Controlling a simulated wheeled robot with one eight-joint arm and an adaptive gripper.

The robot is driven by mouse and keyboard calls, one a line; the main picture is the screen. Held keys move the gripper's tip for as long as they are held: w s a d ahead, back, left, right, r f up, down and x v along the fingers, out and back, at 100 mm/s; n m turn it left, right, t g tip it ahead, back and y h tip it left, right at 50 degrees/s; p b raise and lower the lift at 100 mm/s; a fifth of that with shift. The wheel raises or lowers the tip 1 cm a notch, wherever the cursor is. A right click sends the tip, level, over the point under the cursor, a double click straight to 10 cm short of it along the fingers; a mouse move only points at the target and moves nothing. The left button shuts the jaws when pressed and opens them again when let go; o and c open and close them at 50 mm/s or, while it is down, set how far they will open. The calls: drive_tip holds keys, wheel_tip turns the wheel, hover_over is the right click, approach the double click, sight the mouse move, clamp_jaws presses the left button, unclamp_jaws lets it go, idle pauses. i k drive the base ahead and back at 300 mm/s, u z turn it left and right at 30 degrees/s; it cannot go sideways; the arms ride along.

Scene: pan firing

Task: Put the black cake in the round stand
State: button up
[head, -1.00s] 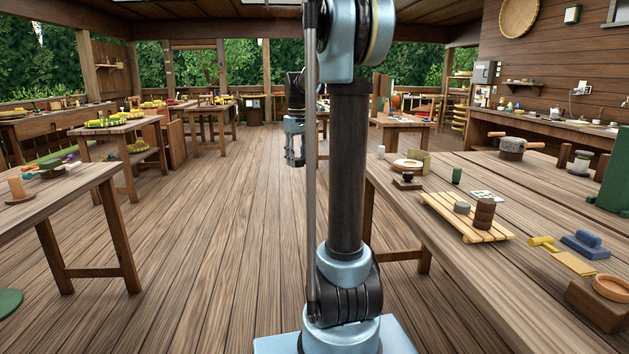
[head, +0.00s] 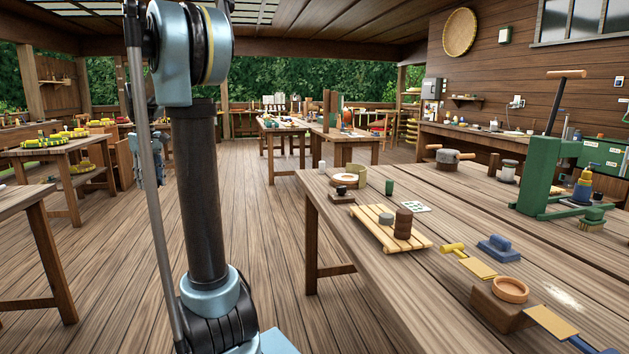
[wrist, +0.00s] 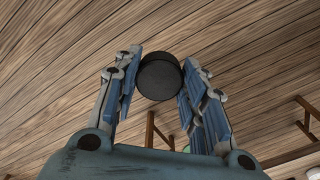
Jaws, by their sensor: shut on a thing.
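The black cake (wrist: 160,76) is a dark, short round disc held between the two blue fingers of my gripper (wrist: 154,88) in the wrist view. In the head view my gripper (head: 150,168) hangs left of my arm's column, away from the right-hand table, small and partly hidden; the cake cannot be made out there. A terracotta ring-shaped dish (head: 510,289) sits on a brown block (head: 490,310) at the table's near side. A pale round piece with a wooden rim (head: 348,180) stands at the table's far left end. I cannot tell which is the round stand.
The right-hand table (head: 400,285) also carries a slatted board (head: 368,232) with a grey cylinder and a brown stack (head: 403,223), a yellow tool (head: 453,249), a blue tool (head: 498,247) and a tall green press (head: 540,170). The wooden floor (head: 110,270) on the left is open.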

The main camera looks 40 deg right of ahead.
sight(347, 178)
drive_tip(key=u, duration=0.9)
drive_tip(key=i, duration=0.8)
drive_tip(key=z, duration=3)
drive_tip(key=i, duration=1)
drive_tip(key=u, duration=0.05)
